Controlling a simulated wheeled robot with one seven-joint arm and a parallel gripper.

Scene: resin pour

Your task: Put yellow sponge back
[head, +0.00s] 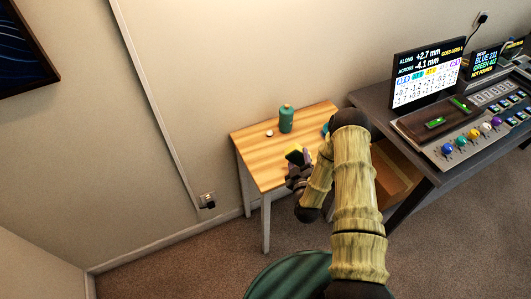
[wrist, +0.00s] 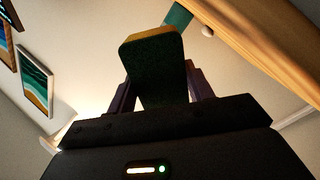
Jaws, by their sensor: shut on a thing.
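The yellow sponge (head: 295,151) shows in the head view as a small yellow block with a dark green side, at the end of my arm. In the wrist view the sponge (wrist: 154,60) stands between the jaws, its dark green face toward the camera and a yellow edge along its top. My gripper (head: 298,165) is shut on it. In the head view they overlap the front part of the small wooden table (head: 262,138). I cannot tell whether the sponge touches the tabletop.
A green bottle (head: 286,119) and a small white round thing (head: 269,133) stand at the table's back. A teal thing (head: 326,129) is partly hidden behind my arm. To the right is a dark desk (head: 437,178) with a screen (head: 428,74) and console; a cardboard box (head: 396,180) sits below it.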

